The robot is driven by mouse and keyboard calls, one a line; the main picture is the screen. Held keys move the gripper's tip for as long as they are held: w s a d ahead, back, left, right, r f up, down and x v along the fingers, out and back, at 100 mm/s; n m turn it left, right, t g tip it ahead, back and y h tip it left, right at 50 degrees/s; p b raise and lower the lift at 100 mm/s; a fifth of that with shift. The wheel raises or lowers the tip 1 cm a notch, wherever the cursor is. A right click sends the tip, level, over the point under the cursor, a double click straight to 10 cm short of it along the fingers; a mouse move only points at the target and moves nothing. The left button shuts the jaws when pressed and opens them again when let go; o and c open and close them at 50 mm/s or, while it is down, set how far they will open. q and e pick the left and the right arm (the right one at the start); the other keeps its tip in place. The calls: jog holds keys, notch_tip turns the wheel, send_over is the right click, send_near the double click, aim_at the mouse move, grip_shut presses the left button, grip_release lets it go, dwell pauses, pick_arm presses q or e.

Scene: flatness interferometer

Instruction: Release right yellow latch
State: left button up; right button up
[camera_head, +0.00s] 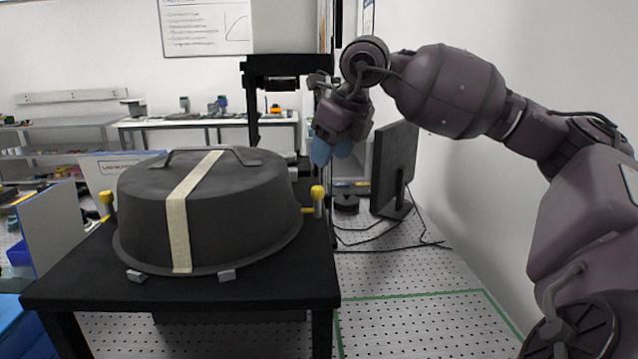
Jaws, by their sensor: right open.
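The right yellow latch (317,197) stands upright at the right side of a dark round cover (250,205), near the right edge of the black table. A second yellow latch (106,200) stands at the cover's left side. My right gripper (332,150), with blue fingertips, is open and empty. In the picture it is above and slightly right of the right latch, apart from it. A gap between the fingertips is hard to make out. My left gripper is not in view.
The black table (250,291) carries the cover, which has a pale tape strip (178,230) and a top handle. A dark monitor (395,165) stands right of my gripper, with cables below it. A dark frame (252,100) rises behind the cover.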

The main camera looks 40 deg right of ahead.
aim_at(318, 188)
jog(key=x, duration=0.8)
jog(key=shift+w+d+f+p, duration=0.1)
jog(key=shift+p, duration=0.2)
jog(key=c, duration=0.9)
